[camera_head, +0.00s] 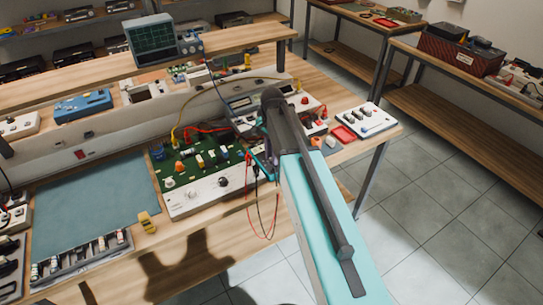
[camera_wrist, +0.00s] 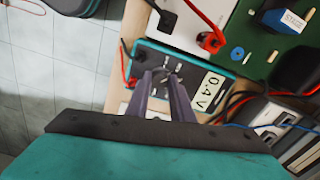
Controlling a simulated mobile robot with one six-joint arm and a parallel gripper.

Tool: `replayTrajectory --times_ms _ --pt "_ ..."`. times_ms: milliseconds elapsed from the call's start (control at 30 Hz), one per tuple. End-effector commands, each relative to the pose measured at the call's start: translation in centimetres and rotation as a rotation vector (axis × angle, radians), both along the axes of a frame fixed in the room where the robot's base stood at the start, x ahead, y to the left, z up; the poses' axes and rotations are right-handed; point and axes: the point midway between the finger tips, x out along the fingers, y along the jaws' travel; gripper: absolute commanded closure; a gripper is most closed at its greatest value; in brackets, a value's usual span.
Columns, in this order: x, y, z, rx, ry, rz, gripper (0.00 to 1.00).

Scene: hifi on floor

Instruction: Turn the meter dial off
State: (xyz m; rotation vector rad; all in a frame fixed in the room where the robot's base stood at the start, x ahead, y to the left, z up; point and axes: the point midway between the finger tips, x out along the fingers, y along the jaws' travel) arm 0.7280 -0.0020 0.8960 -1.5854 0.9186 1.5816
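The meter (camera_wrist: 205,72) is a dark box with a teal edge. In the wrist view its white display reads 0.4 V, turned on its side. Its round dial (camera_wrist: 172,66) lies at the fingertips. My gripper (camera_wrist: 164,76) reaches over the meter's face, with its two grey fingers apart and the dial at or between their tips. I cannot tell whether the tips touch it. In the head view my teal arm hides most of the meter, and only a teal edge (camera_head: 262,164) shows beside the green circuit board.
The green circuit board (camera_head: 206,157) with wires and parts lies left of my arm. Red and black leads (camera_head: 268,215) hang over the bench edge. A white button box (camera_head: 363,121) stands to the right. Tiled floor (camera_head: 440,215) is clear on the right.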

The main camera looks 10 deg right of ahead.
Motion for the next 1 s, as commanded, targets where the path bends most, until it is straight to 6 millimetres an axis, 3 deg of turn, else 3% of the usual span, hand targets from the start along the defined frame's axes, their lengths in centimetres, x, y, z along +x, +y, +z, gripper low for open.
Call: replayTrajectory --times_ms 467,1000 --pt "0.04 -0.23 -0.04 0.003 0.0 0.092 1.0" --pt "0.12 -0.13 -0.03 0.003 -0.001 0.497 1.0"
